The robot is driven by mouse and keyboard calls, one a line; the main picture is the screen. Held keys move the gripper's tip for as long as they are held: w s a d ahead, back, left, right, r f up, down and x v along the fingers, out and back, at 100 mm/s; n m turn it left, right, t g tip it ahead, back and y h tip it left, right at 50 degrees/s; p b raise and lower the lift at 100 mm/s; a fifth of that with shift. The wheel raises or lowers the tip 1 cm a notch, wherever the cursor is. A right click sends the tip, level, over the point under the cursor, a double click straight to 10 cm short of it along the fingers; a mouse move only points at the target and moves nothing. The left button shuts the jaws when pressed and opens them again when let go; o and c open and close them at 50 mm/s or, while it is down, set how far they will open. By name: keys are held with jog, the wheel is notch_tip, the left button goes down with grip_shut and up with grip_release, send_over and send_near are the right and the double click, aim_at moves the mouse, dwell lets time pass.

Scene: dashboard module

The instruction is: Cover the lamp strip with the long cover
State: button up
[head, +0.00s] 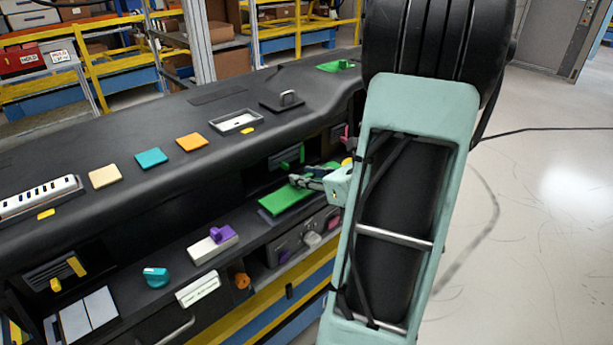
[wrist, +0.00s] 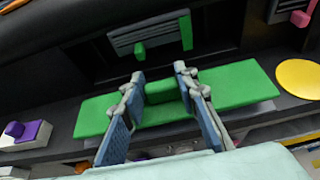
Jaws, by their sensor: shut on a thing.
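The long cover is a green flat plate with a raised block in its middle (wrist: 240,86); its near part also shows in the head view (head: 286,198). My gripper (wrist: 158,82) has one finger on each side of the raised block and is shut on it. In the head view my gripper (head: 312,183) is partly hidden by my arm. The plate lies level along the lower shelf of the dashboard. A pale grey edge (wrist: 250,112) shows under its right half; most of what lies beneath is hidden, and I cannot tell whether they touch.
A vent with green tabs (wrist: 155,34) is just behind the plate. A yellow disc (wrist: 300,76) lies to its right, and a white block with a purple knob (wrist: 25,132) to its left. A white slotted strip (head: 40,197) sits on the dashboard top at far left.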

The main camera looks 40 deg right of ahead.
jog(key=shift+f+b, duration=0.55)
dwell(0.4)
jog(key=o, duration=1.2)
jog(key=shift+o, duration=0.2)
jog(key=shift+s, duration=0.1)
